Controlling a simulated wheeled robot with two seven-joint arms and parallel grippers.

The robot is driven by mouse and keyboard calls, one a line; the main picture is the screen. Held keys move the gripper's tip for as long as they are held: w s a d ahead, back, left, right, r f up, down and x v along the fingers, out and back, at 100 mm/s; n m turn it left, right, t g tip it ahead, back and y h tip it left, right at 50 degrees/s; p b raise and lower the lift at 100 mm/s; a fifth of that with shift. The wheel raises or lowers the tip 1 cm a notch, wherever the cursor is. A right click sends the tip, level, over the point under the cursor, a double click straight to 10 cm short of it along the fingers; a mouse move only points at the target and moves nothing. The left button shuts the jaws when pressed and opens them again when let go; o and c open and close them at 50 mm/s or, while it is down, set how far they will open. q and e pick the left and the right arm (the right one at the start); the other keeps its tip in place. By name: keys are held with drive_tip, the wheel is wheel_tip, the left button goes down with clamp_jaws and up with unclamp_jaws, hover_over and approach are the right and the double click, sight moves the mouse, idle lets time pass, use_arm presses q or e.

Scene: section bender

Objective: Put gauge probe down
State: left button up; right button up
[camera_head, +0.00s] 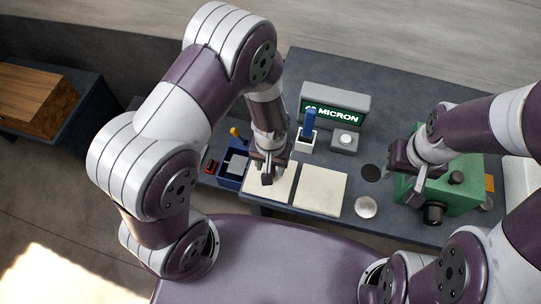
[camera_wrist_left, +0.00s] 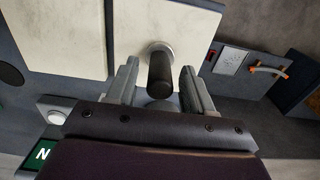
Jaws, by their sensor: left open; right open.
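My left gripper (camera_head: 266,176) is over the far part of the left cream pad (camera_head: 281,188), fingers pointing down. In the left wrist view its two fingers (camera_wrist_left: 160,88) are spread apart. A black cylinder with a round grey metal end (camera_wrist_left: 160,68) stands between them, with gaps on both sides; it looks like a handled tool, and I cannot tell for sure that it is the gauge probe. A blue upright piece (camera_head: 311,122) is in a white holder (camera_head: 305,142) in front of the MICRON display (camera_head: 334,111). My right gripper (camera_head: 407,160) is open above the green machine (camera_head: 464,196).
A second cream pad (camera_head: 320,191) lies to the right. A grey box with a round button (camera_head: 345,139), a black disc (camera_head: 371,173) and a silver disc (camera_head: 365,207) are on the dark table. A blue tray (camera_head: 231,171) is at the left. A wooden block (camera_head: 35,98) is farther left.

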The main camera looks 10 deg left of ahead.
use_arm(q)
wheel_tip(320, 180, up, 10)
drive_tip(key=shift+r+b, duration=0.25)
drive_tip(key=shift+b, duration=0.2)
drive_tip(key=s+a+r+t, duration=0.1)
drive_tip(key=s+a+r, duration=0.2)
drive_tip(key=a+r, duration=0.2)
drive_tip(key=a, duration=0.3)
drive_tip(key=shift+a+r, duration=0.3)
drive_tip(key=shift+a, duration=0.1)
drive_tip(key=shift+s+a, duration=0.1)
drive_tip(key=shift+s, duration=0.1)
